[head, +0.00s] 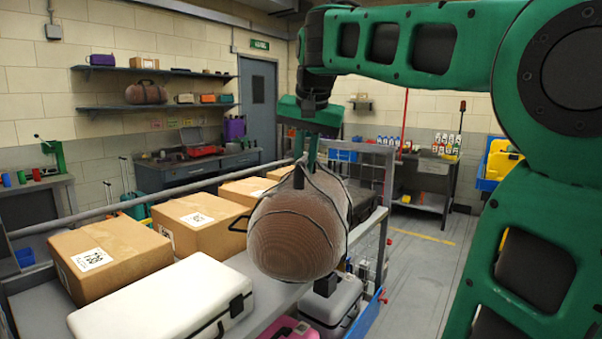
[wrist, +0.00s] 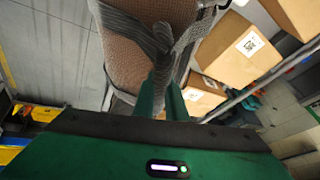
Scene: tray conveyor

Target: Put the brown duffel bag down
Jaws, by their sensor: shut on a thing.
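The brown duffel bag (head: 298,232) hangs below my gripper (head: 307,150) in the head view, with dark straps around it. My gripper is shut on the top of the bag. In the wrist view the bag (wrist: 135,55) fills the upper middle, and my gripper's two green fingers (wrist: 163,98) meet its strap and top. The bag appears in front of the conveyor and partly hides it. I cannot tell how far its underside is from any surface.
Several cardboard boxes (head: 108,257) and a white case (head: 165,303) stand on the conveyor (head: 262,268). A light grey case (head: 333,300) and a pink case (head: 288,329) sit lower at the front. A metal rail frame (head: 375,160) stands behind. Floor (head: 425,268) at right is clear.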

